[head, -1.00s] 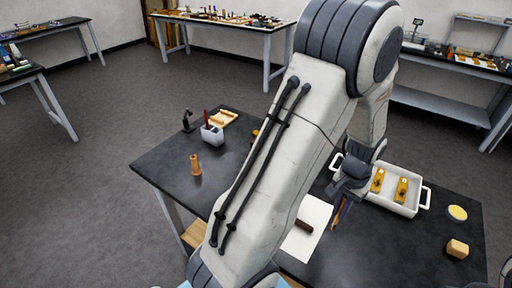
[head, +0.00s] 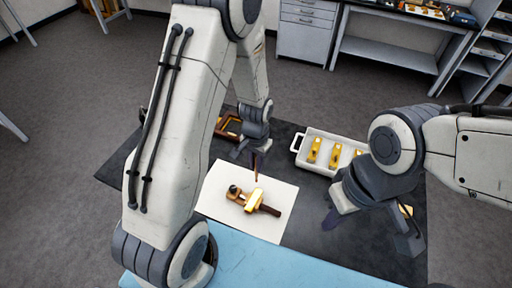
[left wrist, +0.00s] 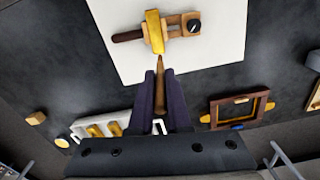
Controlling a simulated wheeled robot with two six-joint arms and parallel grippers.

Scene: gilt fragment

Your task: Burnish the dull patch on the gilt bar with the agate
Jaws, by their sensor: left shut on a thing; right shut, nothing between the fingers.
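The gilt bar (head: 256,198) lies across a brown wooden holder (head: 268,210) with a black knob (head: 233,189), on a white sheet (head: 215,190). The left wrist view also shows the bar (left wrist: 154,32). My left gripper (head: 259,152) is shut on a slim brown tool with a pointed tip, seemingly the agate burnisher (left wrist: 160,76). Its tip points at the near end of the bar in the left wrist view; I cannot tell whether they touch. I cannot make out the dull patch. My right gripper (head: 331,218) is shut and empty, right of the sheet.
A white tray (head: 298,151) with several gilt pieces stands behind, right of the sheet. A brown frame (left wrist: 214,112), a wooden block (left wrist: 36,118) and a yellow tin (left wrist: 61,142) lie on the dark table. My arms cover parts of the table in the head view.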

